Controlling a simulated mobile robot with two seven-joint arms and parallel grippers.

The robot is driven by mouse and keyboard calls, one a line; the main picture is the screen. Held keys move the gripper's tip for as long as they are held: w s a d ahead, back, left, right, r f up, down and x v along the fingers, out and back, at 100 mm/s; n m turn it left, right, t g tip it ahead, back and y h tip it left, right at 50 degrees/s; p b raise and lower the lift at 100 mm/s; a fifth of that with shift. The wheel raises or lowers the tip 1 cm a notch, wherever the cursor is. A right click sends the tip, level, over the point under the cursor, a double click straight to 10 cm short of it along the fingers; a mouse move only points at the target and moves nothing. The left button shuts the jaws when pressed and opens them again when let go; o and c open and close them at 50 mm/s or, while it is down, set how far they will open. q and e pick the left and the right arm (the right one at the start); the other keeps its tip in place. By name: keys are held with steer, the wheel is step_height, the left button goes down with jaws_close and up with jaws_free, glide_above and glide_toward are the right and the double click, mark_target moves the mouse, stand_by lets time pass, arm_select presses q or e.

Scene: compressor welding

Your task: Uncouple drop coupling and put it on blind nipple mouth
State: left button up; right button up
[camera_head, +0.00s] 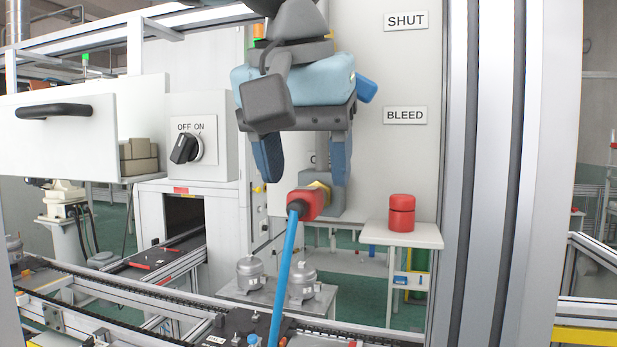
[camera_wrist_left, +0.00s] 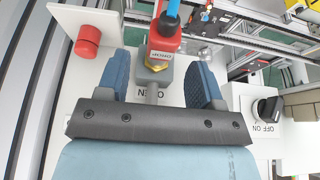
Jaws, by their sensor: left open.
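The drop coupling (camera_head: 309,203) is a red body with a brass collar and a blue hose (camera_head: 285,275) hanging from it. It sits against a grey fitting (camera_head: 337,196) on the white panel. In the left wrist view the red coupling (camera_wrist_left: 166,40) and its brass part lie between and just beyond my fingers. My left gripper (camera_head: 308,180) is open, its blue fingers pointing down above the coupling, one to each side; no grip shows. I cannot tell for certain which part is the blind nipple mouth. My right gripper is not in view.
A red two-part cylinder (camera_head: 402,213) stands on a small white shelf (camera_head: 390,234) to the right. An OFF/ON knob box (camera_head: 187,150) is at left. SHUT and BLEED labels mark the panel. Grey compressors (camera_head: 303,280) stand below, near a conveyor.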

mark_target(297, 199)
arm_select(q)
steer(key=shift+x, duration=1.25)
jaws_close()
steer(key=shift+s+f, duration=0.1)
steer(key=shift+s, duration=0.1)
steer(key=shift+s+a, duration=0.3)
steer(key=shift+s, duration=0.45)
steer(key=shift+s+a+b, duration=0.25)
steer(key=shift+s+b, duration=0.1)
steer(key=shift+s, duration=0.4)
steer(key=shift+s+a, duration=0.3)
steer(key=shift+s, duration=0.6)
